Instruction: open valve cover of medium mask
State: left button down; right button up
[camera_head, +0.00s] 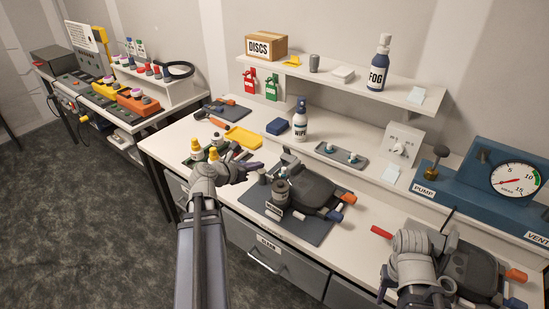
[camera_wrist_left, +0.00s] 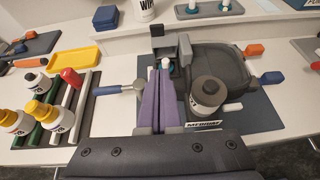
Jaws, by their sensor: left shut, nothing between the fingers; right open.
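The medium mask (camera_head: 318,192) is a dark facepiece on a grey mat (camera_head: 300,232) with a MEDIUM label. It has orange and blue side tabs and a grey round canister (camera_head: 281,190). The wrist view shows the mask (camera_wrist_left: 220,68) right of my fingers and the canister (camera_wrist_left: 208,95) near them. My right gripper (camera_head: 446,285) is open beside another mask.
The other dark mask (camera_head: 478,268) with orange tabs lies at the lower right. Left of my left gripper are a yellow tray (camera_head: 243,137) and a rack of bottles (camera_wrist_left: 45,115). A WIPE bottle (camera_head: 301,122) and small grey tray (camera_head: 341,155) stand behind.

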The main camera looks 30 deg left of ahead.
pick_arm(q)
jog(key=b, duration=0.5)
send_near(287, 152)
jog(key=f, duration=0.1)
jog(key=w+f, duration=0.1)
jog(key=f, duration=0.1)
jog(key=w+f, duration=0.1)
jog(key=shift+f, duration=0.2)
jog(key=shift+w+d+r+p, duration=0.1)
jog(key=shift+w+r+p, duration=0.3)
jog(key=shift+w+p, duration=0.15)
jog(key=shift+w+r+p, duration=0.4)
jog(key=shift+w, duration=0.15)
jog(key=shift+w+d+r, duration=0.15)
jog(key=shift+w, duration=0.45)
jog(key=shift+r, duration=0.1)
